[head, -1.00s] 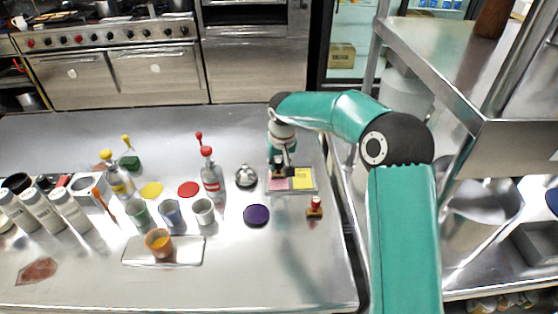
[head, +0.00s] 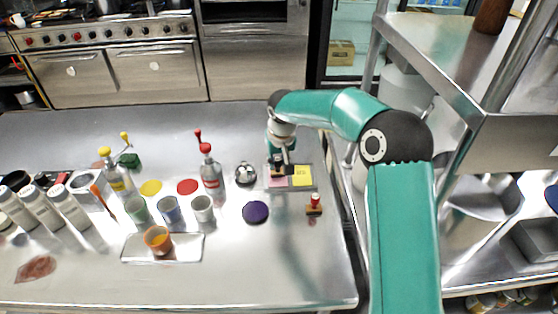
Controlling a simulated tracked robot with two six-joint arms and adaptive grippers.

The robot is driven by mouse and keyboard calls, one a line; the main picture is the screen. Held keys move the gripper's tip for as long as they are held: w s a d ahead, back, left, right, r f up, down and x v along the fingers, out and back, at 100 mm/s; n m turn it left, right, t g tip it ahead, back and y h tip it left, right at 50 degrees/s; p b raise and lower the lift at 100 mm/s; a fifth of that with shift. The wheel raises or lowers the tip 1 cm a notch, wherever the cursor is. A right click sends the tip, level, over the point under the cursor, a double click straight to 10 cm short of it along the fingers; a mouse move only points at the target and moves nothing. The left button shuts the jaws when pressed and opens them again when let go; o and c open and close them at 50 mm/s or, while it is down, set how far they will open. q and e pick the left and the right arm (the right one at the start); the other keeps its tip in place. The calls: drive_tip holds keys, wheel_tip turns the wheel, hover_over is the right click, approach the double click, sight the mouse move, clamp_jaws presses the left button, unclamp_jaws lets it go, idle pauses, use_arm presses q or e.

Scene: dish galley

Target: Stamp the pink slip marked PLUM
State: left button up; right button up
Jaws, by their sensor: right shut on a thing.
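The pink slip (head: 277,183) lies at the left on a grey board (head: 312,188), beside a yellow slip (head: 301,175). Any writing on the slips is too small to read. My right gripper (head: 279,164) points down over the pink slip and is shut on a small stamp, mostly hidden by the fingers. The stamp is at or just above the pink slip; I cannot tell whether it touches. A second stamp with a red knob (head: 314,203) stands just in front of the board's right end. My left gripper is not in view.
A silver bell (head: 245,174) stands left of the board, with a dark purple disc (head: 256,212) in front of it. Bottles, cups and a tray (head: 190,249) with an orange cup (head: 158,239) fill the left. The front right of the table is clear.

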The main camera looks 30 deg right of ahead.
drive_tip(key=shift+s+f+b, duration=0.1)
drive_tip(key=shift+f+b, duration=0.3)
drive_tip(key=shift+f, duration=0.15)
idle(1.3)
drive_tip(key=shift+r, duration=0.1)
drive_tip(key=shift+r+p, duration=2.5)
drive_tip(key=shift+r, duration=1.05)
